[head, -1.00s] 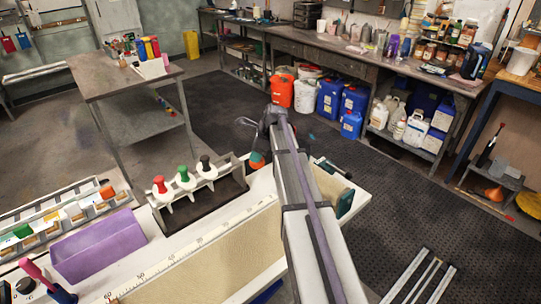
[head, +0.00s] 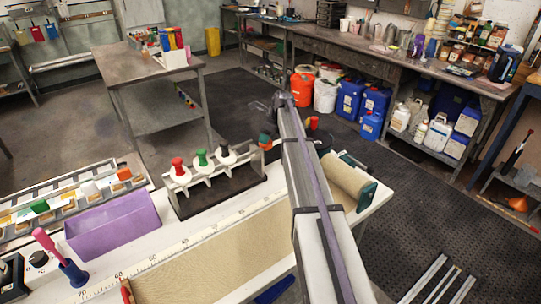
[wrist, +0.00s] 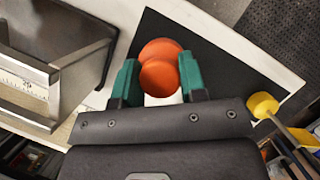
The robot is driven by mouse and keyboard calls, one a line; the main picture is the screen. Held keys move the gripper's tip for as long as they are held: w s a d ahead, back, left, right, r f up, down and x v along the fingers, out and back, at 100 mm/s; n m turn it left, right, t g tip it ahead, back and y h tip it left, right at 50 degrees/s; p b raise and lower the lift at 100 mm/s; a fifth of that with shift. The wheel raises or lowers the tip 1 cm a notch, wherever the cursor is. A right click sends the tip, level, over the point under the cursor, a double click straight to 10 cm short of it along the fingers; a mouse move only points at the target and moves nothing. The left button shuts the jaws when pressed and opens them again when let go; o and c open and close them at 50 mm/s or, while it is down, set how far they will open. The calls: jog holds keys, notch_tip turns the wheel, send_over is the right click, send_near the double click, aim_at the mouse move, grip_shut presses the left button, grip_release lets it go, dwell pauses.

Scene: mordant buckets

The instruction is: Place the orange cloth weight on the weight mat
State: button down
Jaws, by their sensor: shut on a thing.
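My gripper (wrist: 160,80) has green fingertips and is shut on the orange cloth weight (wrist: 160,52), a round orange piece with a smaller knob between the fingers. The weight is over the black weight mat (wrist: 212,62), which lies on a white tabletop in the wrist view. I cannot tell whether the weight touches the mat. In the head view a bit of orange weight (head: 265,144) shows beside my arm, past the rack's right end. My arm hides most of the gripper and the mat there.
A rack (head: 222,184) with red, green and black-handled tools stands left of the gripper; its grey end shows in the wrist view (wrist: 60,60). A yellow-ended tool (wrist: 263,105) is at right. A purple bin (head: 115,224) and cloth roll (head: 348,180) are on the bench.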

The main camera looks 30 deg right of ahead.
aim_at(266, 146)
notch_tip(266, 146, down, 5)
jog(key=b, duration=0.4)
jog(key=shift+f, duration=0.2)
jog(key=shift+r, duration=0.3)
jog(key=shift+f, duration=0.3)
jog(key=c, duration=0.7)
grip_release()
jog(key=shift+r, duration=0.1)
jog(key=p+v, duration=1.1)
jog(key=v, duration=0.1)
jog(key=shift+s+r+p, duration=0.1)
jog(key=shift+r+p, duration=0.1)
jog(key=shift+p, duration=0.15)
